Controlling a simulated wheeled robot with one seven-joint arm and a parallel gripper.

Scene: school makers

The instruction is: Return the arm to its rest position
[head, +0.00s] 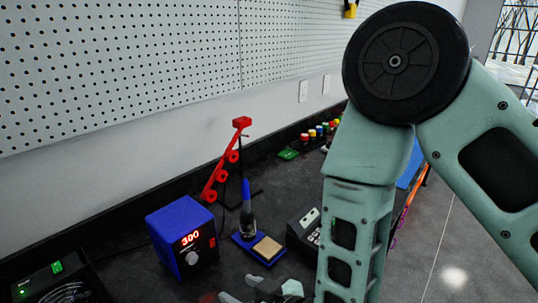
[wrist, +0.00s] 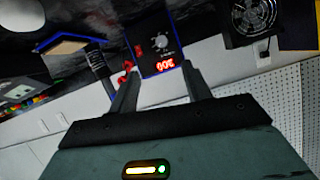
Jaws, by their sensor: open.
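My arm (head: 355,225) fills the right side of the head view, folded at a large black round joint (head: 396,61), with its lower link reaching down to the bottom edge. My gripper (wrist: 158,82) shows in the wrist view with its two dark fingers apart and nothing between them. In the head view only part of what looks like my gripper shows at the bottom edge, low over the bench. Beyond the fingers in the wrist view is the blue soldering station (wrist: 150,42), seen upside down. It also stands on the bench in the head view (head: 175,232), its red display reading 300.
On the dark bench (head: 130,253) stand a soldering iron holder with sponge (head: 266,249), a red articulated stand (head: 222,165), a grey meter-like device (head: 304,228) and a black fan unit (head: 60,284). A white pegboard (head: 150,65) backs it. Floor (head: 455,240) shows at right.

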